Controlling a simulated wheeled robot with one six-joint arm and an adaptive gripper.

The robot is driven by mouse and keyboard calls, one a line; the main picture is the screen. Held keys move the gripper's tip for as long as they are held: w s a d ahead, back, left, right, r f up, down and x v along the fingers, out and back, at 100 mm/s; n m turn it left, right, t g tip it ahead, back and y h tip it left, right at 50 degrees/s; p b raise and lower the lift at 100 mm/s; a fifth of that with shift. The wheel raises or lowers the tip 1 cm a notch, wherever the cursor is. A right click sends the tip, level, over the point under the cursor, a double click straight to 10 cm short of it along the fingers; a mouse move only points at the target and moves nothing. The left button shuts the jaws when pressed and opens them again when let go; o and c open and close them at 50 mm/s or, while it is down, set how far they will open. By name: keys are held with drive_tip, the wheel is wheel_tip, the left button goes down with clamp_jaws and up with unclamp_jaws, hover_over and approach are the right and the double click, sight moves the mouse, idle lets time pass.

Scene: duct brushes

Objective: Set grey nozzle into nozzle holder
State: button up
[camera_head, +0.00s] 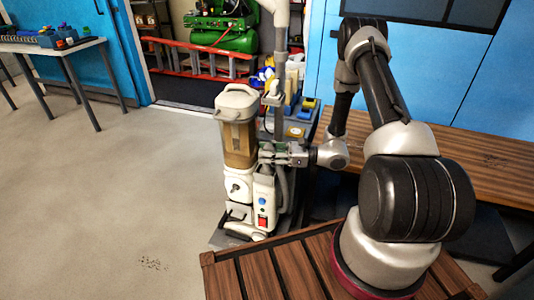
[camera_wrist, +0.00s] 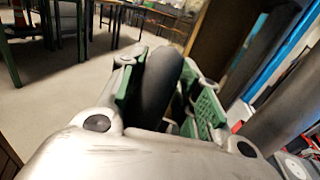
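A dark grey rounded piece (camera_wrist: 160,82), which looks like the grey nozzle, sits between the green finger pads of my gripper (camera_wrist: 172,92) in the wrist view. In the head view my gripper (camera_head: 272,155) is beside the upper right of a beige vacuum unit (camera_head: 237,187) with a brown see-through canister. The nozzle is too small and covered to make out there. I cannot pick out the nozzle holder for certain; the unit's right side is partly hidden by my gripper.
A grey hose (camera_head: 283,190) hangs below my gripper, and a pale pipe (camera_head: 281,50) rises behind it. A dark cart (camera_head: 305,125) with coloured items stands behind. A slatted wooden bench (camera_head: 243,275) is in front.

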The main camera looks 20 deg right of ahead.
drive_tip(key=shift+o, duration=1)
drive_tip(key=v, duration=1.1)
drive_tip(key=r, duration=0.3)
drive_tip(key=d+r, duration=0.1)
drive_tip(key=r, duration=0.1)
drive_tip(key=shift+s, duration=0.2)
